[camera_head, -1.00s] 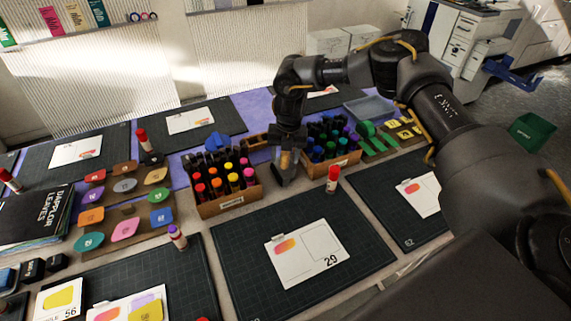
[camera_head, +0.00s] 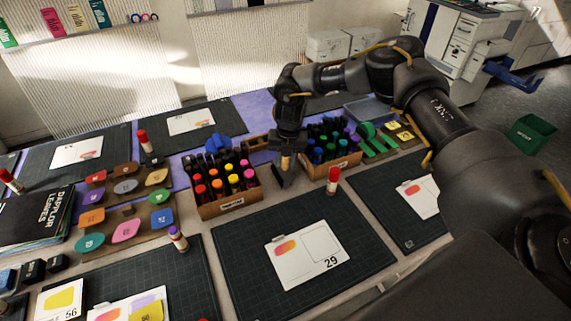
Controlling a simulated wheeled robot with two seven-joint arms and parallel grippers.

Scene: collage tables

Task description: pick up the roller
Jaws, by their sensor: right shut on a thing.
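The roller (camera_head: 284,180) stands in the gap between the two marker boxes; its tan handle points up and its lower part is dark. My right gripper (camera_head: 287,155) reaches down from above and is shut on the roller's handle. The lower end of the roller is close to the table; I cannot tell whether it touches. The gripper hides the top of the handle. My left gripper is not in view.
A box of warm-coloured markers (camera_head: 229,206) stands close on the left, and a box of green and blue markers (camera_head: 345,163) on the right. A red-capped glue stick (camera_head: 332,181) stands in front. A cutting mat (camera_head: 240,265) with card 29 lies nearer.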

